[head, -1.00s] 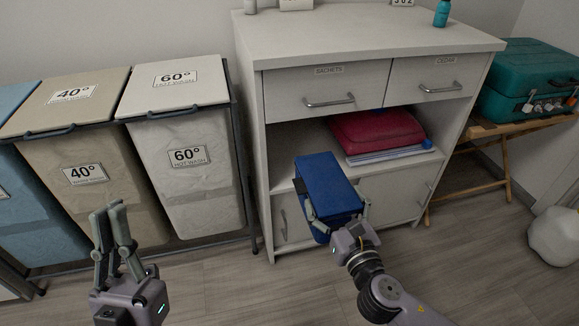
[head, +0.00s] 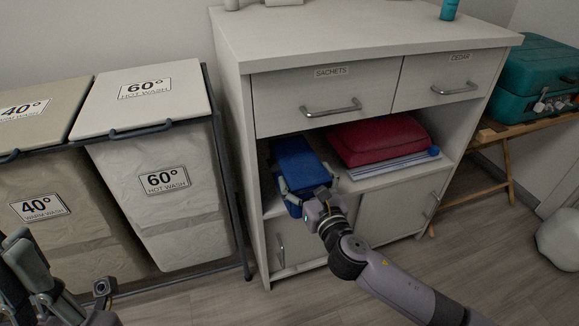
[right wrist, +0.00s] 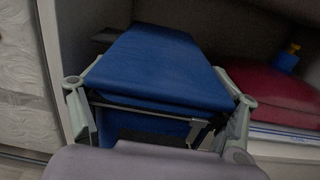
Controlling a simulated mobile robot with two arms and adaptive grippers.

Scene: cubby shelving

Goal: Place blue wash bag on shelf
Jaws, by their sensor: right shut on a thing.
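The blue wash bag (head: 298,163) is in my right gripper (head: 309,191), which is shut on its near end. The bag's far part is inside the open shelf (head: 368,181) of the white cabinet, at its left side. In the right wrist view the bag (right wrist: 160,70) lies between the two fingers of the right gripper (right wrist: 160,100), one on each side. Whether the bag touches the shelf board is hard to tell. My left gripper (head: 22,270) is at the lower left, partly cut off by the frame, away from the cabinet; its opening is unclear.
A red folded item (head: 378,140) lies on white sheets on the shelf, right of the bag; it also shows in the right wrist view (right wrist: 270,95). Drawers (head: 330,95) are above and cabinet doors (head: 385,212) below. Laundry hampers (head: 165,195) stand left, a teal case (head: 540,85) right.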

